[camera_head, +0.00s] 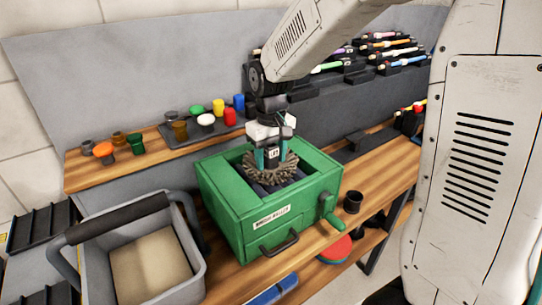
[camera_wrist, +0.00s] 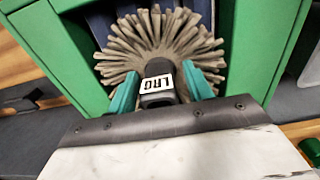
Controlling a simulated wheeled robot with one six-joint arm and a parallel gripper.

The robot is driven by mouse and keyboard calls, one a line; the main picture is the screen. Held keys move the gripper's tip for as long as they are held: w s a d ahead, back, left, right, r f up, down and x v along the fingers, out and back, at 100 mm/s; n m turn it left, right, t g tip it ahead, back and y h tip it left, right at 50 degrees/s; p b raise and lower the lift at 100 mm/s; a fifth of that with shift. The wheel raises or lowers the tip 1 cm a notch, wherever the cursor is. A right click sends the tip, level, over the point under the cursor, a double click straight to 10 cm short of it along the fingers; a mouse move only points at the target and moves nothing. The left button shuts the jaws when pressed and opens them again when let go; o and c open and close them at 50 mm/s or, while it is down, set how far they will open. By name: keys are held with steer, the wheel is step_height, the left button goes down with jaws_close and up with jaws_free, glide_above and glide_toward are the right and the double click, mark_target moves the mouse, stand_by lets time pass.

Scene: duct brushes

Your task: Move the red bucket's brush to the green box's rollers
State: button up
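A round brush with tan-grey bristles (camera_head: 284,171) sits low in the open top of the green box (camera_head: 222,205). Its dark hub bears a white label, and it fills the middle of the wrist view (camera_wrist: 160,82). My gripper (camera_head: 272,156) points down over the box with its teal fingers on either side of the hub, closed on it. The fingers also show in the wrist view (camera_wrist: 160,70). The dark blue rollers (camera_wrist: 104,22) show in part beyond the bristles, which hide the rest. Whether the bristles touch them is unclear. A small red container (camera_head: 230,117) stands on the rear tray.
A grey bucket with a dark handle (camera_head: 188,247) and a sandy bottom stands left of the box. The box has a green crank (camera_head: 327,207) at its right. A dark cup (camera_head: 352,201) stands beside it. Several colourful brushes lie on racks (camera_head: 358,77) behind.

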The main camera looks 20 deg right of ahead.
steer(key=shift+r, duration=0.1)
step_height(320, 180, up, 11)
steer(key=s+d+f+m+t, duration=0.1)
steer(key=s+d+m, duration=0.1)
steer(key=s, duration=2.4)
steer(key=shift+d, duration=0.55)
